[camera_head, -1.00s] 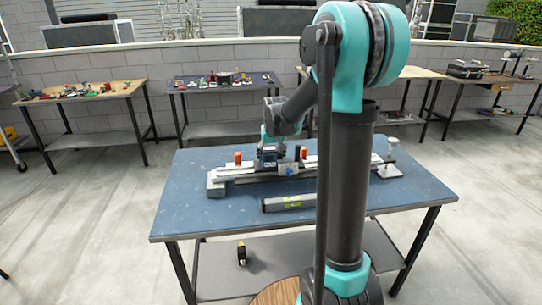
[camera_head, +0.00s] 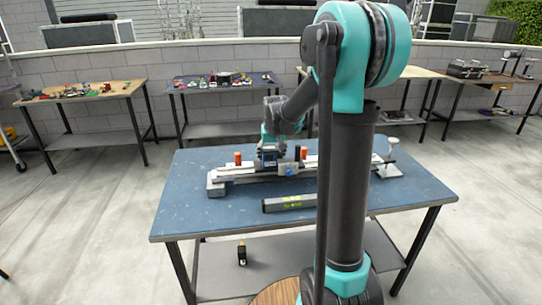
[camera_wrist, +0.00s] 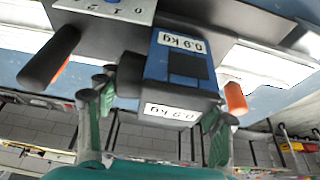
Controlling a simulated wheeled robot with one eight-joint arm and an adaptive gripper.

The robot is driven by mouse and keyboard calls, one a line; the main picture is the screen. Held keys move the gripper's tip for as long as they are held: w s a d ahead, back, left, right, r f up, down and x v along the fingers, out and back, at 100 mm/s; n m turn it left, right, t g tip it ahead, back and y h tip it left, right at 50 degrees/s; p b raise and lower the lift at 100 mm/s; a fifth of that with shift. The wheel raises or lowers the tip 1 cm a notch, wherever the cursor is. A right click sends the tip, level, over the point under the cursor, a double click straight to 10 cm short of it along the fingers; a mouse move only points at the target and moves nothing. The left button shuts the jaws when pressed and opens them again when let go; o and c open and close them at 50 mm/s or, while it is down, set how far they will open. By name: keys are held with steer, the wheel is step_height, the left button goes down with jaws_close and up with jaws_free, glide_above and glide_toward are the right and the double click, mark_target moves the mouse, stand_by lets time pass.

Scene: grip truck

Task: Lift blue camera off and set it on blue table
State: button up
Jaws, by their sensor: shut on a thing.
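The blue camera (camera_wrist: 182,62) is a blue and black block with white "0.9 kg" labels in the wrist view. It sits between the green fingers of my gripper (camera_wrist: 165,97), which is shut on it. In the head view the camera (camera_head: 270,156) is small and partly hidden by my gripper (camera_head: 268,146). It is at the long silver and grey rail (camera_head: 230,175) lying on the blue table (camera_head: 185,215). I cannot tell whether it touches the rail.
Orange-tipped cylinders (camera_head: 238,158) (camera_wrist: 50,57) stand on both sides of the camera, close to my fingers. A dark bar with green marking (camera_head: 289,203) lies in front of the rail. A white stand (camera_head: 390,168) is at the right. The table's front left is clear.

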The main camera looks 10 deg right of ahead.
mark_target(271, 145)
steer(key=shift+r, duration=1.05)
steer(key=shift+r, duration=2.55)
steer(key=shift+r, duration=0.15)
step_height(271, 145, up, 13)
stand_by(1.7)
steer(key=shift+r, duration=0.1)
